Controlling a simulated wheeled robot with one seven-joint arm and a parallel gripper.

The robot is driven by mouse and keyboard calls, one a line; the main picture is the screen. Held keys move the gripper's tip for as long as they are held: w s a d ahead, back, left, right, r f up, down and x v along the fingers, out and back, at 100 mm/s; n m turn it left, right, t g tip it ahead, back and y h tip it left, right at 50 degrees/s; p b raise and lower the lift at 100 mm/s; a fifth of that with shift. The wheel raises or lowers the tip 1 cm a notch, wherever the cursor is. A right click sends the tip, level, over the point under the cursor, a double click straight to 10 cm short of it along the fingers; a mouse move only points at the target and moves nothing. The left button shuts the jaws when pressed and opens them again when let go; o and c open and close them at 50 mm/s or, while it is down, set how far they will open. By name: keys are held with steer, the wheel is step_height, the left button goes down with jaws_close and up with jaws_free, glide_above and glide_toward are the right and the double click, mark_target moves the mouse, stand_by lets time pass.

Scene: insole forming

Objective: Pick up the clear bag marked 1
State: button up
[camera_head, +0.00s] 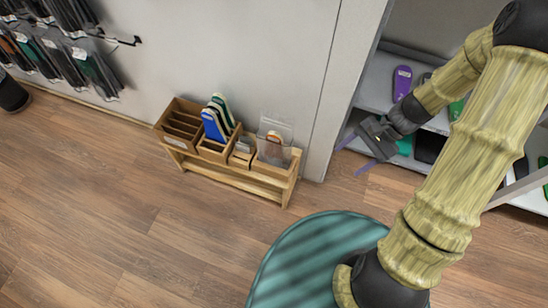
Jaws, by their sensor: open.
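A clear bag (281,127) stands upright in the right compartment of a low wooden stand (232,178). Its top sticks up above the compartment. Something brownish shows behind or inside it; I cannot tell which. I cannot make out a number on the bag. My gripper (352,157) is open, its two thin purple fingers apart and pointing down and left. Nothing shows between them. It appears to the right of the stand and the bag, in front of the shelf opening.
Blue and green insoles (214,120) stand in the stand's middle compartment. A wall edge (325,120) shows between the stand and my gripper. A grey shelf (378,80) holds a purple insole (402,82) and others. Packs (60,55) hang at upper left. The wooden floor (110,205) is clear.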

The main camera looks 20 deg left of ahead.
steer(key=w+a+f+m+t+y+b, duration=0.2)
steer(key=f+b, duration=0.4)
steer(key=f, duration=0.4)
steer(key=w+a+f+m+t+y+b, duration=0.2)
steer(key=w+f+m+y+b, duration=0.2)
steer(key=f, duration=0.6)
steer(key=w+a+f+m+t+y+b, duration=0.2)
steer(key=f+m+y+b, duration=0.4)
steer(key=f, duration=0.4)
steer(key=shift+w+y+b, duration=0.7)
steer(key=shift+y+b, duration=0.1)
steer(key=shift+b, duration=0.1)
steer(key=b, duration=0.3)
glide_toward(278, 151)
steer(key=w+a+f, duration=0.3)
steer(key=a, duration=0.2)
steer(key=shift+a+f, duration=0.15)
steer(key=shift+f, duration=0.2)
steer(key=shift+s, duration=0.1)
steer(key=a, duration=0.1)
steer(key=a+b, duration=0.1)
steer(key=a, duration=0.1)
steer(key=a+b, duration=0.1)
steer(key=shift+a+r, duration=0.2)
steer(key=shift+r, duration=0.1)
steer(key=shift+a+r, duration=0.15)
steer(key=shift+a, duration=0.2)
